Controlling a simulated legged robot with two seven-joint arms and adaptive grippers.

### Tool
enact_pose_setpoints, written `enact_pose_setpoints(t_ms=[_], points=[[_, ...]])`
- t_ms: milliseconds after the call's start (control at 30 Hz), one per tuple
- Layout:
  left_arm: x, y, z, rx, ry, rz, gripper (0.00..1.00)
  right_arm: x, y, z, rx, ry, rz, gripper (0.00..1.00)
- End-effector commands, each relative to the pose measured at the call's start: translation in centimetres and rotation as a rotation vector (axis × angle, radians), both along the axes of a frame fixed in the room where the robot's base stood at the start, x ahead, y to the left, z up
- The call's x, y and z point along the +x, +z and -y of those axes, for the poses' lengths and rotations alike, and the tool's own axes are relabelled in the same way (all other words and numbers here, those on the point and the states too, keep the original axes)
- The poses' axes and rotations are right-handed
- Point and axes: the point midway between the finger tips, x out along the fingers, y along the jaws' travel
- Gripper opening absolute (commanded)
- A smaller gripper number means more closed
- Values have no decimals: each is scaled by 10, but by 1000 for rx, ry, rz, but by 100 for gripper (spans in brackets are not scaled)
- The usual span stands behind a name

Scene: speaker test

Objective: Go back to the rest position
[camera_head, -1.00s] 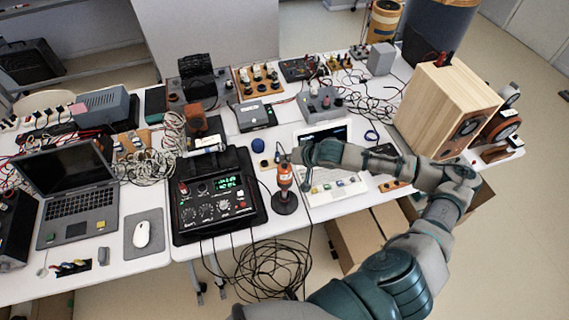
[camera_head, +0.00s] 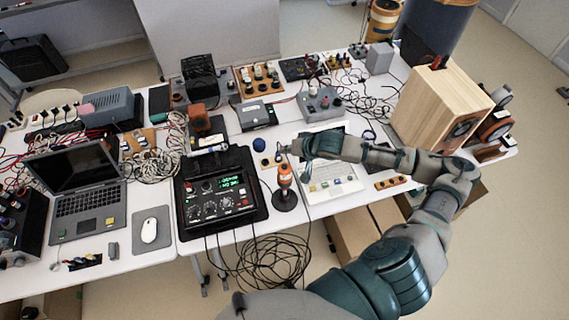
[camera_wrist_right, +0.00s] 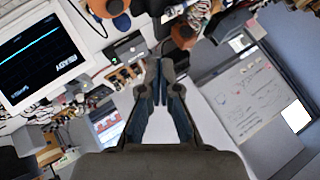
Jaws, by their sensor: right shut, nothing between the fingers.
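My right gripper (camera_head: 291,148) is above the middle of the table, pointing left, with the arm coming in from the lower right. In the right wrist view its fingers (camera_wrist_right: 160,65) meet at the tips with nothing between them. The orange-and-black tool on its round stand (camera_head: 285,188) stands upright just below the gripper in the head view. The black control box with a green display (camera_head: 222,198) is left of it. A white panel device (camera_head: 333,183) lies partly behind my forearm. My left gripper is in no frame.
A wooden speaker (camera_head: 440,105) stands at the table's right end. A laptop (camera_head: 85,205) and a white mouse (camera_head: 149,231) are on the left. Loose black cables (camera_head: 268,262) hang off the front edge. Instruments and wires crowd the white table; the floor (camera_head: 490,240) at right is open.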

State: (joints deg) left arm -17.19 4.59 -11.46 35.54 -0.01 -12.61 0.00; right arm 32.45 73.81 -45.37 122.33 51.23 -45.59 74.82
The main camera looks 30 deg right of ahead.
Motion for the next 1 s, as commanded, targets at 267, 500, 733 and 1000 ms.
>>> enact_pose_setpoints(t_ms=[267, 500, 733, 1000], points=[[0, -1, 0, 0, 0, 0, 0, 0, -1, 0, 0, 0, 0, 0], [0, -1, 0, 0, 0, 0, 0, -17, -31, -43, -56, 128, -4, 0], [0, -1, 0, 0, 0, 0, 0, -89, -97, -138, -247, 412, 44, 0], [0, -1, 1, -1, 0, 0, 0, -169, -141, -132, -435, 449, -70, 0]])
